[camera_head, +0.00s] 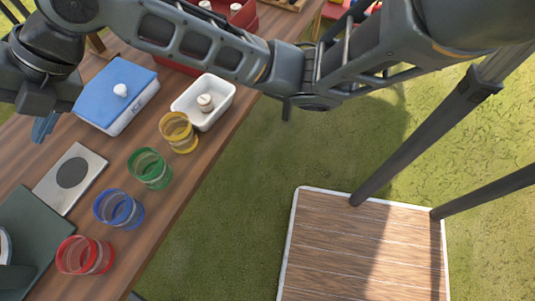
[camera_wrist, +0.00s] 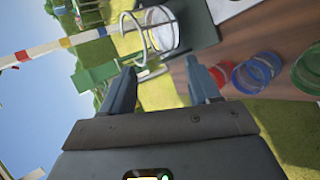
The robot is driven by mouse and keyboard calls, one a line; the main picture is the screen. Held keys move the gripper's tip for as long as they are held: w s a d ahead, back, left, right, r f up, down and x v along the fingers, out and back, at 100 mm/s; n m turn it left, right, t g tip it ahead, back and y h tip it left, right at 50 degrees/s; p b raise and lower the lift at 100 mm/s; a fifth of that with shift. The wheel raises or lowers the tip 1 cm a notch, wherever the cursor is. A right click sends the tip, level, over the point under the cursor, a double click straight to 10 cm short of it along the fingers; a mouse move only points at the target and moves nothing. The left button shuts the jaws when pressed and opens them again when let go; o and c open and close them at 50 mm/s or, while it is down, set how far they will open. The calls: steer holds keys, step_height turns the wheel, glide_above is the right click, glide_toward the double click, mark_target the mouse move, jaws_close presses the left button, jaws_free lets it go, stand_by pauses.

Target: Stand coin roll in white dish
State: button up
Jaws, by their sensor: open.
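The white dish (camera_head: 219,112) sits near the right edge of the wooden table in the head view. A short cream cylinder with a darker band, which looks like the coin roll (camera_head: 205,102), stands upright inside it. The dish and roll do not show in the wrist view.
Yellow (camera_head: 179,132), green (camera_head: 150,169), blue (camera_head: 118,209) and red (camera_head: 85,256) glass jars line the table edge. A blue-lidded box (camera_head: 112,88) stands left of the dish. A red crate (camera_head: 245,14) holds similar cylinders. A clear container with wire (camera_wrist: 163,32) shows beyond my fingers.

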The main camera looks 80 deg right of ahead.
steer(key=a+r+m+t+y, duration=0.2)
steer(key=a+r+m+t, duration=0.5)
steer(key=m, duration=0.4)
steer(key=s+d+f+m+h, duration=0.2)
steer(key=s+f+m+h, duration=0.2)
steer(key=s+f+m, duration=0.5)
steer(key=s+d+f+m+h, duration=0.2)
steer(key=s+f+m+h, duration=0.4)
steer(key=s, duration=0.4)
steer(key=s+d, duration=0.4)
steer(key=s, duration=0.5)
steer(key=s+d+m, duration=0.1)
steer(key=s+d, duration=0.3)
steer(key=s, duration=0.6)
steer(key=shift+d+g+y, duration=0.2)
steer(key=shift+g+y, duration=0.1)
steer(key=shift+y, duration=0.1)
steer(key=shift+f, duration=0.15)
